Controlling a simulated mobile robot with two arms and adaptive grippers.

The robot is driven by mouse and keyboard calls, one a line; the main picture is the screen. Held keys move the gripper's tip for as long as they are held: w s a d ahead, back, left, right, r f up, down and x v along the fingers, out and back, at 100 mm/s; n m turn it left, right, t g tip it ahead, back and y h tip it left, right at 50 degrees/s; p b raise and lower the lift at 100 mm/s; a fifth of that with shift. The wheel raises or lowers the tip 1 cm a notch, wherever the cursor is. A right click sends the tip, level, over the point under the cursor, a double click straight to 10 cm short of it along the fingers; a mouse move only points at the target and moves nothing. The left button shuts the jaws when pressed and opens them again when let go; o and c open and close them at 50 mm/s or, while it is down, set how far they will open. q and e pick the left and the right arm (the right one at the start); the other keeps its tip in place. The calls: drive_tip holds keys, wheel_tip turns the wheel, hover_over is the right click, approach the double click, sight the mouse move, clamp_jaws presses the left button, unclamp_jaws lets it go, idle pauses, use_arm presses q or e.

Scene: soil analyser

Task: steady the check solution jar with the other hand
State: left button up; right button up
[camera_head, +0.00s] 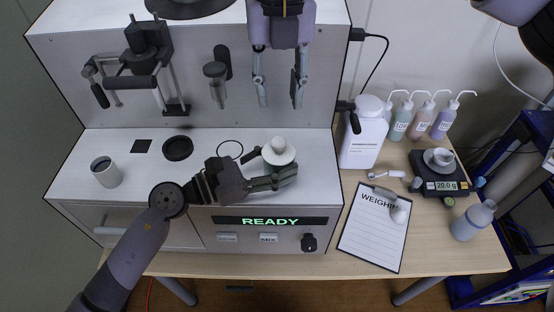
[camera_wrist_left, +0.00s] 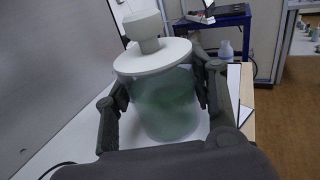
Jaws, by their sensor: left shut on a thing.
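The check solution jar (camera_head: 279,152) stands on the white ledge of the analyser, with its white lid and knob seen from above. In the left wrist view the jar (camera_wrist_left: 166,105) is translucent with greenish contents, upright, its white lid on. My left gripper (camera_head: 277,167) comes in from the left and is shut on the jar, with one finger on each side of its body; its fingers also show in the left wrist view (camera_wrist_left: 165,110). My right gripper (camera_head: 279,100) hangs above and behind the jar, in front of the analyser's back panel, its fingers apart and nothing between them.
A lever press (camera_head: 150,65) and a small cylinder (camera_head: 216,82) are on the back panel. A large white bottle (camera_head: 364,135), clipboard (camera_head: 374,230) and scale (camera_head: 440,180) are to the right.

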sight(279, 141)
use_arm(q)
drive_tip(key=shift+f, duration=0.15)
use_arm(e)
drive_tip(key=shift+o, duration=0.7)
drive_tip(key=shift+f, duration=0.2)
use_arm(q)
drive_tip(key=shift+f, duration=0.1)
use_arm(e)
drive_tip(key=o, duration=0.4)
wheel_tip(279, 141, down, 4)
drive_tip(key=n, duration=0.2)
drive_tip(key=shift+f+n, duration=0.1)
drive_tip(key=shift+n, duration=0.2)
drive_tip(key=shift+o, duration=1.3)
drive_tip(key=shift+f, duration=0.7)
use_arm(q)
drive_tip(key=shift+s+f, duration=0.15)
use_arm(e)
drive_tip(key=shift+o, duration=0.2)
drive_tip(key=shift+f, duration=3.55)
drive_tip(key=shift+c, duration=0.3)
